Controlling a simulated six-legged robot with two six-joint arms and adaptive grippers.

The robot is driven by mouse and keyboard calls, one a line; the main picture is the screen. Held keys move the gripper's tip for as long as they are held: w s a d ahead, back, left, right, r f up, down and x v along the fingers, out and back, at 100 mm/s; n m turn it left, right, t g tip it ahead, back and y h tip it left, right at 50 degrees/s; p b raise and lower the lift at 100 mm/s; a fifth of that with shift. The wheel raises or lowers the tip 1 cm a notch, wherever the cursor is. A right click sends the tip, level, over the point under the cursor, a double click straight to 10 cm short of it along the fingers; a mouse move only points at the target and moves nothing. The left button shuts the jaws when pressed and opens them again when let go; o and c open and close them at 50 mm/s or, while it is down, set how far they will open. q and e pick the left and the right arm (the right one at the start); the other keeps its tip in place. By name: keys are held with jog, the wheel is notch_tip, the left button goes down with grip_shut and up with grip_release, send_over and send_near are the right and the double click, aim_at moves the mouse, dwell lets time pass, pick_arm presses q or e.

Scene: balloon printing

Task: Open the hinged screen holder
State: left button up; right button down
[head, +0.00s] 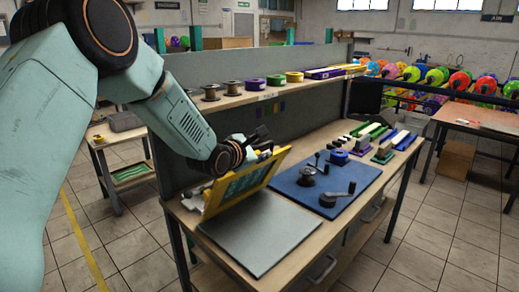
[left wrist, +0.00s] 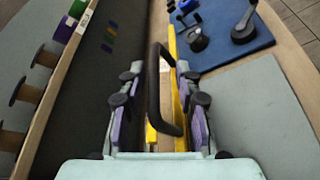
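The screen holder (head: 245,184) is a yellow frame with a green mesh panel. It stands raised at a steep tilt at the back left of a grey plate (head: 264,232) on the workbench. In the left wrist view its yellow edge (left wrist: 170,45) shows nearly edge-on, with a black loop handle (left wrist: 155,90). My left gripper (left wrist: 160,92) has its fingers on either side of the handle; they stand apart, with a gap at the left finger. In the head view my left gripper (head: 262,140) is at the frame's top edge, partly hidden. My right gripper is not in view.
A blue mat (head: 325,180) with a dark crank tool (head: 335,198) lies right of the plate. Several small blocks and strips lie farther right. A shelf (head: 250,95) with spools runs behind the bench. Bare plate lies in front of the frame.

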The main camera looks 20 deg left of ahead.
pick_arm(q)
jog(key=shift+s, duration=0.1)
jog(key=d+v, duration=0.1)
jog(key=v, duration=1)
jog(key=shift+s+a+r, duration=0.15)
jog(key=shift+s+a, duration=0.25)
jog(key=shift+a, duration=0.1)
